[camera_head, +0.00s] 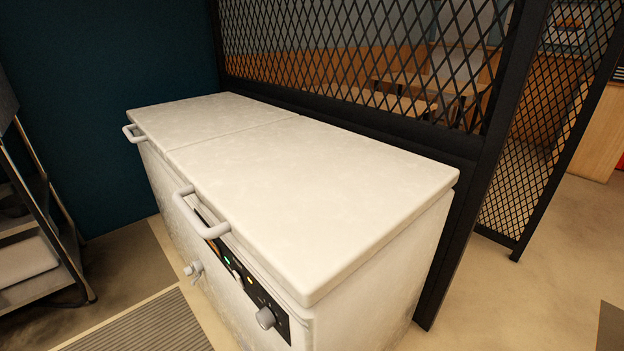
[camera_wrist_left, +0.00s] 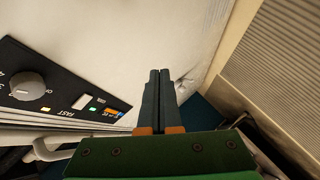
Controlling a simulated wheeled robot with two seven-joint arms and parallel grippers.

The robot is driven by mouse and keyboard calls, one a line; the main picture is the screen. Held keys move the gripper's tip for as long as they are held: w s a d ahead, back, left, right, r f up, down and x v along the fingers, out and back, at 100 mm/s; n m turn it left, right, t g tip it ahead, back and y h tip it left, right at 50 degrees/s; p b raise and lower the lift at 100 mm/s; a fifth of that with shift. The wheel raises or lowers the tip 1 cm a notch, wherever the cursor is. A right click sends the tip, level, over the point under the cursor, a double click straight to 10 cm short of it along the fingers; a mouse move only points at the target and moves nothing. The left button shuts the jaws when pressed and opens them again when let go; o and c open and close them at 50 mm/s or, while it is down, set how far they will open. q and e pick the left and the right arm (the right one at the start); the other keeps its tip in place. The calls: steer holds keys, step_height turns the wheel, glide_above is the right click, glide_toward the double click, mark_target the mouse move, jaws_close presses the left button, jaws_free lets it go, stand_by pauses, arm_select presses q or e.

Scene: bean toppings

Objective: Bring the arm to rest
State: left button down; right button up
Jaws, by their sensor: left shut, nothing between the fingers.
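My left gripper (camera_wrist_left: 160,75) shows in the left wrist view with its two dark fingers together and nothing between them. It is in front of the white front of a chest freezer, near the black control panel (camera_wrist_left: 62,85) with its knob and small lights. I cannot tell whether the fingertips touch the freezer. Neither of my arms shows in the head view, and my right gripper is in no view.
The white chest freezer (camera_head: 310,190) has both lids shut, with a handle (camera_head: 200,212) on the near lid. A black mesh partition (camera_head: 360,50) stands behind it. A dark rack (camera_head: 35,230) stands at the left. A ribbed mat (camera_head: 145,325) lies on the floor in front.

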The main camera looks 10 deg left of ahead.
arm_select(q)
steer(key=s+d+f+m+g, duration=0.2)
steer(key=s+f+m+g, duration=0.55)
steer(key=s, duration=0.55)
steer(key=s+d+f+m+g, duration=0.3)
steer(key=s+f+m+g, duration=0.2)
steer(key=s+f+m, duration=0.5)
step_height(320, 180, up, 13)
steer(key=s+n+p, duration=0.2)
steer(key=p, duration=1.1)
steer(key=shift+a+t+p, duration=0.15)
steer(key=shift+t+p, duration=0.2)
